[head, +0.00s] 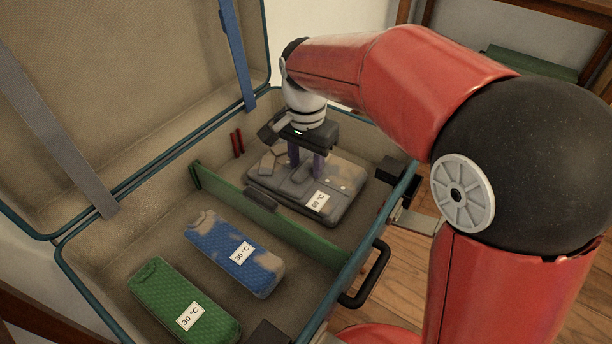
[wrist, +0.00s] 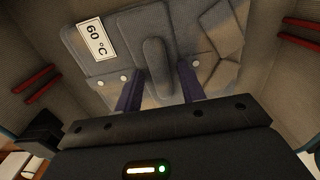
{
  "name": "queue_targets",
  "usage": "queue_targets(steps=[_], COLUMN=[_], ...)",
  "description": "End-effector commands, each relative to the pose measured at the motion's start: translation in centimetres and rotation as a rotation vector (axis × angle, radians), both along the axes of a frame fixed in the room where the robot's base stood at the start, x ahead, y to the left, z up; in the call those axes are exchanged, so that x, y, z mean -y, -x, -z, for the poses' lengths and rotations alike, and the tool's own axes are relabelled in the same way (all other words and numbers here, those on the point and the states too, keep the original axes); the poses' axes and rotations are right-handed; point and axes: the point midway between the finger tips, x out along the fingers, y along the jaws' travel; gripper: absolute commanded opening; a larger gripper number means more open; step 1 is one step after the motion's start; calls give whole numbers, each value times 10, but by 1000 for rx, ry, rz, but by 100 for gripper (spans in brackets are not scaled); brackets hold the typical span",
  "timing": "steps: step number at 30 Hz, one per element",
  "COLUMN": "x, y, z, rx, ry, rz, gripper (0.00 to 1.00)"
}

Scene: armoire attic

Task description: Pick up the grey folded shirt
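The grey folded shirt (head: 331,205) lies flat in the far compartment of the open suitcase (head: 131,250), with a "60 °C" tag on it. It fills the upper middle of the wrist view (wrist: 193,42), with its collar, buttons and a raised ridge showing. My gripper (head: 306,174) is above the shirt, pointing down, with its two purple fingers apart. In the wrist view the fingers (wrist: 160,88) stand on either side of the ridge's near end. Nothing shows clamped between them. Whether the fingertips touch the cloth I cannot tell.
A green divider (head: 285,227) separates the compartments. In the near one lie a blue item (head: 215,238) and a green item (head: 165,297), each tagged "30 °C". Red strips (head: 237,143) are on the far wall. The lid (head: 150,60) stands open at left.

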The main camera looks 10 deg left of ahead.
Motion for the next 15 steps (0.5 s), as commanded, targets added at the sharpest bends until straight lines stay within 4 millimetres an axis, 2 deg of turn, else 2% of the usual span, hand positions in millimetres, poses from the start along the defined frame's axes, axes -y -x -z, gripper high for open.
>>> queue_targets(steps=[1,9,15], x=[0,0,0], y=[0,0,0], z=[0,0,-1], rx=[0,0,1], ry=[0,0,-1], rz=[0,0,0], gripper=[33,0,0])
